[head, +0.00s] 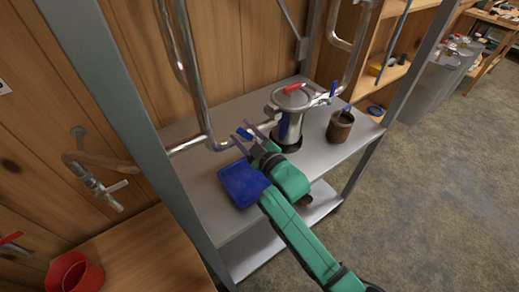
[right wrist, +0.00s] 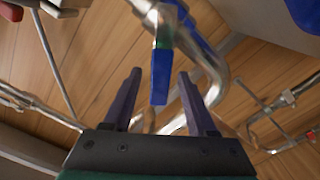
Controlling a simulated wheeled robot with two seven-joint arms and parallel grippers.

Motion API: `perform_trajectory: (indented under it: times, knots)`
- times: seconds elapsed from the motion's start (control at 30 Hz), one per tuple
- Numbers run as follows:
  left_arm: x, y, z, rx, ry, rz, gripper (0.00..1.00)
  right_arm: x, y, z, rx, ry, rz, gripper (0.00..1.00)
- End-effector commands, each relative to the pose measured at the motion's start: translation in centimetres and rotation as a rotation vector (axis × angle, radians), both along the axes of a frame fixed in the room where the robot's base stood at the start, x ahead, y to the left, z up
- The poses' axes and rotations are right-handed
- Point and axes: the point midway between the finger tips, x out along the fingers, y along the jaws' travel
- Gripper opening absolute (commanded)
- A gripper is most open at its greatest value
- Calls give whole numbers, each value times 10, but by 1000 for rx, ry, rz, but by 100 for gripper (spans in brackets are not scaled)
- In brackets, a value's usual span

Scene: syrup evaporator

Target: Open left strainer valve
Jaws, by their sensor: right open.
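The strainer (head: 290,112) is a shiny metal canister with a red-handled lid, standing on the grey metal shelf. The left strainer valve, with a blue handle (head: 243,133), sits on the pipe at its left. My right gripper (head: 252,132) is open at this valve, partly overlapping it in the head view. In the right wrist view the blue handle (right wrist: 160,76) shows between the two open fingers (right wrist: 160,73), with a visible gap on each side. Whether a finger touches it, I cannot tell. The right valve's blue handle (head: 333,88) is apart from my gripper. My left gripper is not in view.
A blue folded-looking item (head: 242,184) lies on the shelf (head: 203,160) beside my right wrist. A brown can (head: 340,126) stands right of the strainer. Bent pipes (head: 196,90) and metal posts (head: 115,100) frame the shelf. A red pot (head: 75,272) is at lower left.

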Motion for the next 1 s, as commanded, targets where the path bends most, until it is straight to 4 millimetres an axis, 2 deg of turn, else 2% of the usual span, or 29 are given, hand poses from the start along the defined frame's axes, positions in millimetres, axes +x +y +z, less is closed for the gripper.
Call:
perform_trajectory:
  times: [0.2,0.4,0.53,0.77,0.8,0.87,0.9,0.93,1.0]
  knots:
    - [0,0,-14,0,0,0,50,-46,-30,-5,-4,2,1,57]
    - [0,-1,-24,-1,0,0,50,-82,-55,-5,-4,4,0,57]
    - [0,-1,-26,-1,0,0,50,-93,-62,-2,-2,2,0,57]
    - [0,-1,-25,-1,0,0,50,-95,-64,-1,-1,2,0,57]
    - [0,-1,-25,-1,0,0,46,-95,-64,-1,-1,2,0,57]
    - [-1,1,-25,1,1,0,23,-94,-65,-2,-1,11,-6,57]
    - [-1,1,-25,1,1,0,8,-94,-68,-5,-1,32,-18,57]
    - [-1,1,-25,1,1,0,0,-93,-73,-9,-2,62,-35,57]
    - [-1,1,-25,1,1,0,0,-92,-92,-27,-2,179,-102,57]
